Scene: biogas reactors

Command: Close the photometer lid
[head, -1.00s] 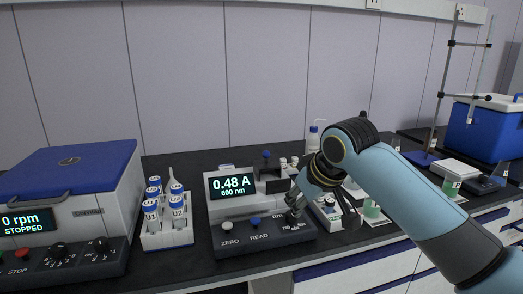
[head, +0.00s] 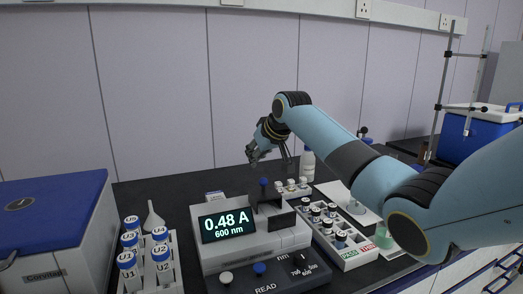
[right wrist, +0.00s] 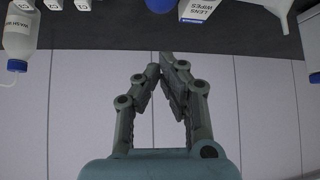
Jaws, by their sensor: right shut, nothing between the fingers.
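The photometer (head: 225,257) stands on the dark bench and its display reads 0.48 A, 600 nm. Its dark lid (head: 256,191), with a blue knob (head: 264,181) at the top, stands raised above the housing, so it looks open. My right gripper (head: 252,156) hangs in the air above and behind the lid, apart from it as far as I can tell. In the right wrist view its fingers (right wrist: 168,64) are drawn together with nothing between them. A blue round piece (right wrist: 160,4), probably the lid knob, shows at that view's top edge. My left gripper is out of view.
A rack of blue-capped tubes (head: 172,282) and the centrifuge (head: 60,215) stand on the left. A vial tray (head: 345,262) sits right of the photometer. A wash bottle (head: 308,165) and a lens wipes box (right wrist: 197,11) are behind it.

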